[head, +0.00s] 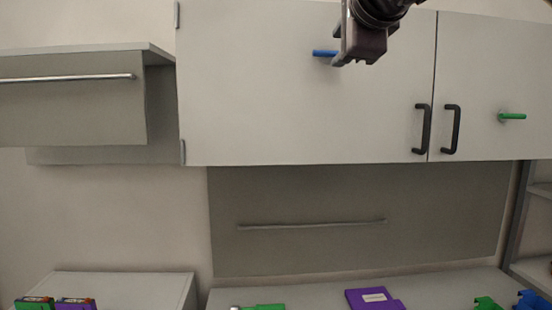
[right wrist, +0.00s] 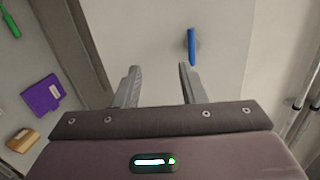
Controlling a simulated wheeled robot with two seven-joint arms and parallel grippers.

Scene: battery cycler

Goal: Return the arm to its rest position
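My right gripper (head: 338,48) is at the top of the head view, in front of the upper cabinet's left door (head: 290,100). In the right wrist view, its two fingers (right wrist: 158,77) stand apart with nothing between them. A blue handle (head: 323,53) on that door shows just left of the gripper in the head view. In the right wrist view, the blue handle (right wrist: 192,47) lies beyond the fingertips, apart from them. My left arm and gripper are out of view.
The right door carries a green handle (head: 512,116). Black pulls (head: 423,129) flank the door seam. An open grey flap with a bar (head: 70,78) is at left. Below lie a purple object (head: 372,298), green pieces (head: 265,307) and blue pieces (head: 533,300). Space before the wall panel is clear.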

